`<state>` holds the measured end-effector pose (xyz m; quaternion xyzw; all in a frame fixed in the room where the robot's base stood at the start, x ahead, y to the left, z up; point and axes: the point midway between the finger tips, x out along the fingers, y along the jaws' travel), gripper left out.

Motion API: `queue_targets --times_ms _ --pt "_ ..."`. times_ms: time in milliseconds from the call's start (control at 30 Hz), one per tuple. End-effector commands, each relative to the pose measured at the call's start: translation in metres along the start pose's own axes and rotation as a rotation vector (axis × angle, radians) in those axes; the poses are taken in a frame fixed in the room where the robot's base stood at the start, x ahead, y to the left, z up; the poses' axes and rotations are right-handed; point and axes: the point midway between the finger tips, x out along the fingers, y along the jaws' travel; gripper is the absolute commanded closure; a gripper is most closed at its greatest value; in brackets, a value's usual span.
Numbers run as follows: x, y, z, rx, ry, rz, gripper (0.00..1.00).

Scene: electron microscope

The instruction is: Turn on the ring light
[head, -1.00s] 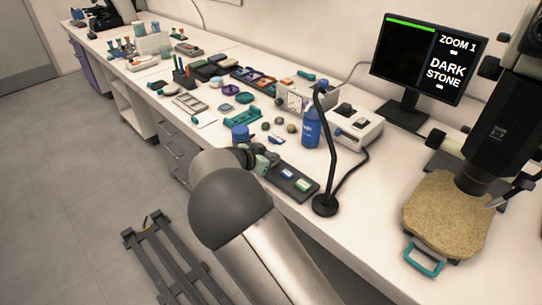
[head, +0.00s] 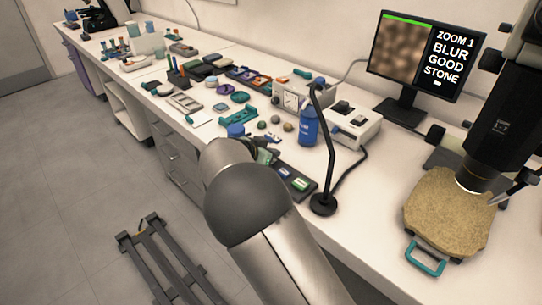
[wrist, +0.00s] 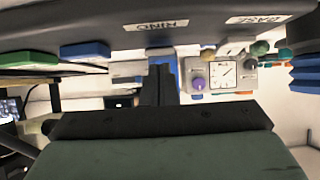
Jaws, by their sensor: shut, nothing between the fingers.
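The ring light (head: 470,184) at the bottom of the black microscope tube glows white above the tan stone (head: 448,212). The dark switch panel lies at the bench's front edge, with a blue switch (head: 285,173) and a green switch (head: 301,184). In the wrist view the panel (wrist: 200,30) spans the top, with upside-down labels that seem to read RING and BASE. My gripper (wrist: 160,82) is shut and empty, close to the panel. In the head view my arm hides most of the gripper and the panel's left part.
A black gooseneck lamp (head: 323,203) and a blue bottle (head: 308,126) stand just right of and behind the panel. The monitor (head: 416,55) shows a blurred brown picture and ZOOM 1, BLUR, GOOD STONE. Many small items crowd the bench to the left.

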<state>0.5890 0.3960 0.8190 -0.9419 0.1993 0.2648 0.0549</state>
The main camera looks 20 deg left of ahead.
Motion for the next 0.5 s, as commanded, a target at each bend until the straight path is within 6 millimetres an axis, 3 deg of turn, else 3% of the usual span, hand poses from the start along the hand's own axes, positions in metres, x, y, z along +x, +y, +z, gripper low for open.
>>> queue_targets --times_ms 267,500 --pt "-0.002 0.000 -0.004 0.003 0.000 0.000 1.00" --pt "-0.018 0.004 -0.041 0.010 0.001 0.005 1.00"
